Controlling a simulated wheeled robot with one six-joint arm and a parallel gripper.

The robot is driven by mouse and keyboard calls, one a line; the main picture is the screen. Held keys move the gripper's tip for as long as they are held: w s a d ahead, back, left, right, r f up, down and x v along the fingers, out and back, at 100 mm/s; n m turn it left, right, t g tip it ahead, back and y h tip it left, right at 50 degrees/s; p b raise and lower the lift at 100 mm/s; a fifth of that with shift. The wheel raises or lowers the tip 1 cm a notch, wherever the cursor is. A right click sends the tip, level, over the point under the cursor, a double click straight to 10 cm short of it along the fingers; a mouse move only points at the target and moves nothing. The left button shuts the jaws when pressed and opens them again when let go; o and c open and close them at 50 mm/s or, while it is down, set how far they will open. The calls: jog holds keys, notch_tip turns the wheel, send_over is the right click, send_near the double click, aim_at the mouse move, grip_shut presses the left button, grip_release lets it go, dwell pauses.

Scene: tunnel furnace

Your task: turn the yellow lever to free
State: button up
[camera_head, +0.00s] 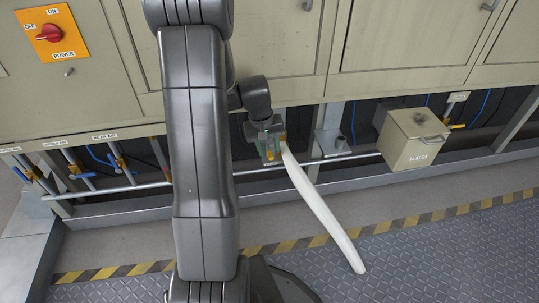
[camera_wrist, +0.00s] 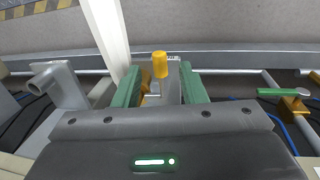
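A yellow lever end (camera_head: 271,154), a short knob, shows at my gripper below the cabinet in the head view. In the wrist view the yellow lever (camera_wrist: 160,64) stands up in the gap between the fingertips, with a grey metal part behind it. My gripper (camera_wrist: 160,72) has two green fingers set apart, one on each side of the lever; neither clearly touches it. In the head view my gripper (camera_head: 268,148) is small and partly hides the fitting. The lever's base and any free mark cannot be made out.
A lidded beige box (camera_head: 412,140) stands right. Blue-handled valves (camera_head: 82,176) sit left. A grey pipe stub (camera_wrist: 55,85) and green-handled valve (camera_wrist: 283,92) flank the gripper.

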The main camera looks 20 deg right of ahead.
jog(key=shift+d+f, duration=0.15)
jog(key=shift+f, duration=0.9)
grip_shut()
